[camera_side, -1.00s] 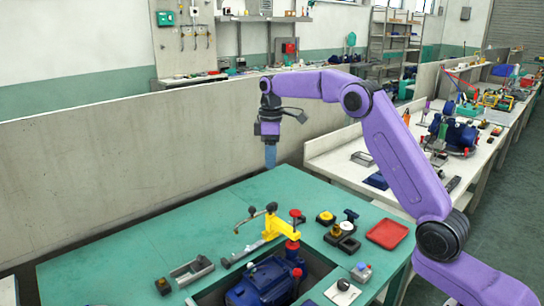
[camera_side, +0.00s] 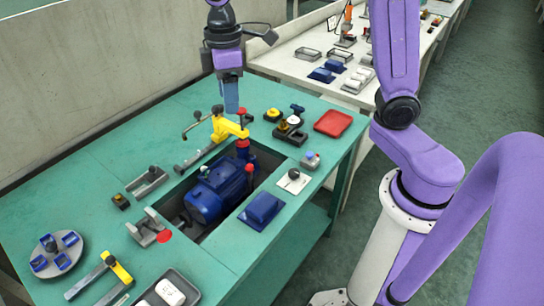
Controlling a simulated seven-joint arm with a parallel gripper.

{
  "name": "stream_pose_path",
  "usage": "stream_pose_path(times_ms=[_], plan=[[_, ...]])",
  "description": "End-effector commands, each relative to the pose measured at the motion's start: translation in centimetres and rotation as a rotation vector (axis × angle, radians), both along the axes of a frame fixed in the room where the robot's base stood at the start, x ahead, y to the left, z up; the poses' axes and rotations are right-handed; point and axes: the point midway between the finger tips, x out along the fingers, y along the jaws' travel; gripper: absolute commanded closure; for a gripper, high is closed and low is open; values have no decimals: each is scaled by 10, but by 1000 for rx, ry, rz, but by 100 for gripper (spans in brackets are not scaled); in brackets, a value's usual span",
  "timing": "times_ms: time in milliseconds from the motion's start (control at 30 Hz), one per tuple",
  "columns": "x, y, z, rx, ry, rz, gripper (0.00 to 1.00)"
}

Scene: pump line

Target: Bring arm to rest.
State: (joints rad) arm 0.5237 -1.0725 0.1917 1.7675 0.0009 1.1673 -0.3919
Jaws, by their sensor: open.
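My purple arm hangs down from the top of the view, with my gripper (camera_side: 231,108) pointing straight down at its end. The blue-grey fingers are seen edge-on, and the gap between them is hidden. They are open, and I see nothing held. In the picture the tips sit just above and behind the yellow clamp (camera_side: 228,129) on the green bench (camera_side: 95,210). I cannot tell exactly how high they are. The blue pump (camera_side: 215,190) lies in the bench's recess, in front of and below my gripper.
A blue block (camera_side: 262,210), a round fixture (camera_side: 55,255) and a grey tray (camera_side: 168,290) lie nearer. A concrete partition (camera_side: 90,70) runs behind.

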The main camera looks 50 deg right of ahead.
Motion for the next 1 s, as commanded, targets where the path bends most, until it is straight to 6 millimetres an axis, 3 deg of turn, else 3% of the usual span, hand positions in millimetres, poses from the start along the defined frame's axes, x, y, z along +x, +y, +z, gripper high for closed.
stream_pose_path(times_ms=[33, 267, 400, 600, 800, 1000], plan=[[-21, 2, -1, 2, -2, 16, 44], [-106, -3, -13, 7, -4, 66, 44], [-157, -16, -24, 10, -4, 98, 44], [-215, -41, -42, 15, -4, 137, 44], [-242, -57, -52, 18, -3, 155, 44], [-246, -59, -54, 18, -3, 157, 44]])
